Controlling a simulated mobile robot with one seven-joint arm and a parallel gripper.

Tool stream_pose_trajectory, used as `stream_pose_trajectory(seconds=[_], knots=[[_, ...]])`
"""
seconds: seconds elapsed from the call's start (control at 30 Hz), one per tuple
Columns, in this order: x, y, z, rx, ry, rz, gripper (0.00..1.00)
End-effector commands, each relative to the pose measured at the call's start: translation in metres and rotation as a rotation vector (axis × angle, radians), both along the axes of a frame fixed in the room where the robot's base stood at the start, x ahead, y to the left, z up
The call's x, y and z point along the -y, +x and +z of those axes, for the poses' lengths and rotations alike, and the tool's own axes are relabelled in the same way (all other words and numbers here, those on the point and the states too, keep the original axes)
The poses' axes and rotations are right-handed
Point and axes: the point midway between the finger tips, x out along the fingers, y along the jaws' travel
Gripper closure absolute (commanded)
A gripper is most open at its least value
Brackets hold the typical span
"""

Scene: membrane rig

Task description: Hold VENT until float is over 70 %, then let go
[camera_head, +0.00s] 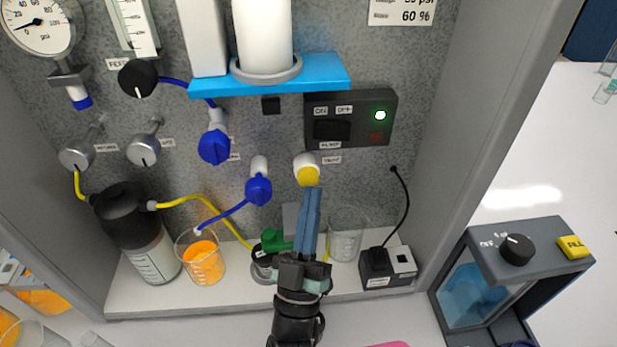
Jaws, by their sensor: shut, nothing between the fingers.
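The yellow VENT button (308,177) sits in a white collar on the grey panel, beside a small label. My gripper (312,192) is shut and empty. Its blue fingers reach up from below, with the tips at the lower edge of the button; I cannot tell whether they touch or press it. A float-type tube gauge (134,25) with a white scale is at the top left, cut by the frame edge; its reading is too small to tell.
Blue valves (259,189) and a black pump switch box (350,118) with a lit green lamp flank the button. Below stand a black-capped bottle (127,220), a beaker of orange liquid (203,262) and an empty beaker (346,238). A blue shelf (320,72) juts out above.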

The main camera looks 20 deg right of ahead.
Motion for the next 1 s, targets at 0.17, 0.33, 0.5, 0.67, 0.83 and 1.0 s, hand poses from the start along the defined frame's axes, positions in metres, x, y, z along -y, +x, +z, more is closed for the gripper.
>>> stream_pose_trajectory(seconds=[0.17,0.33,0.5,0.67,0.83,1.0], knots=[[0.0000,0.0000,0.0000,0.000,0.000,0.000,1.00],[0.0000,0.0000,0.0000,0.000,0.000,0.000,1.00],[0.0001,0.0004,-0.0003,0.000,0.000,0.000,1.00],[0.0014,0.0044,-0.0014,0.001,0.000,0.000,1.00],[0.0024,0.0085,-0.0004,0.000,0.000,0.000,1.00],[0.0024,0.0083,0.0001,0.000,0.000,0.000,1.00]])
